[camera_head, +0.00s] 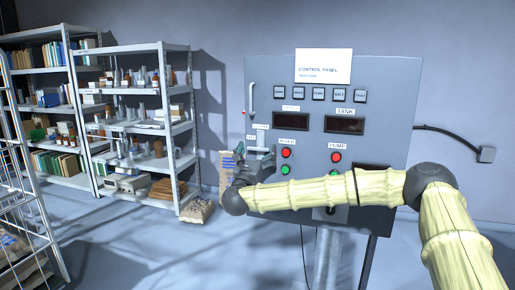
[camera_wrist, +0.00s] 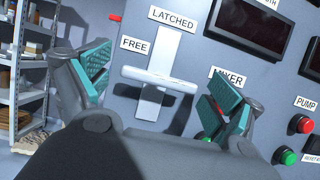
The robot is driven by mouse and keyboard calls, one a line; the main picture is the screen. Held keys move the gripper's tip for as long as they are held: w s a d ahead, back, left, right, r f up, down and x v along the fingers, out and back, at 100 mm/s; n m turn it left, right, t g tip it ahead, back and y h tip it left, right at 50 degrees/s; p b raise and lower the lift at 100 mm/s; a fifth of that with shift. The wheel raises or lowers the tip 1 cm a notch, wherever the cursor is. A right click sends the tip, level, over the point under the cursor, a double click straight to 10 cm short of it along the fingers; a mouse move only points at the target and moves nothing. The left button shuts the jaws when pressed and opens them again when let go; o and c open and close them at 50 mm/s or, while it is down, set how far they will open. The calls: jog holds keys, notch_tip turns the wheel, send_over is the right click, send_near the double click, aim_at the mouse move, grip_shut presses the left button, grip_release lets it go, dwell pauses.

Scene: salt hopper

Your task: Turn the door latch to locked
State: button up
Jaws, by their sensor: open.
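The door latch (camera_wrist: 160,80) is a pale bar lying nearly level across an upright pale plate (camera_wrist: 172,48) on the panel face. A "LATCHED" label (camera_wrist: 172,17) is above it and a "FREE" label (camera_wrist: 135,44) is at its upper left. My gripper (camera_head: 256,160) is in front of the panel's left side, at the latch, and hides much of it in the head view. In the wrist view my gripper (camera_wrist: 160,84) is open, one teal pad left of the bar and one right. I see no contact with the bar.
The grey control panel (camera_head: 390,90) has a vertical handle (camera_head: 251,97) at its left edge. Red (camera_head: 286,153) and green (camera_head: 285,170) buttons sit close right of the latch. Shelves (camera_head: 150,125) and a sack (camera_head: 196,211) stand left. Floor between is partly clear.

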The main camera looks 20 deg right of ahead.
jog(key=shift+w+d+r, duration=0.15)
jog(key=shift+w+d, duration=0.05)
jog(key=shift+w, duration=0.15)
jog(key=c, duration=1)
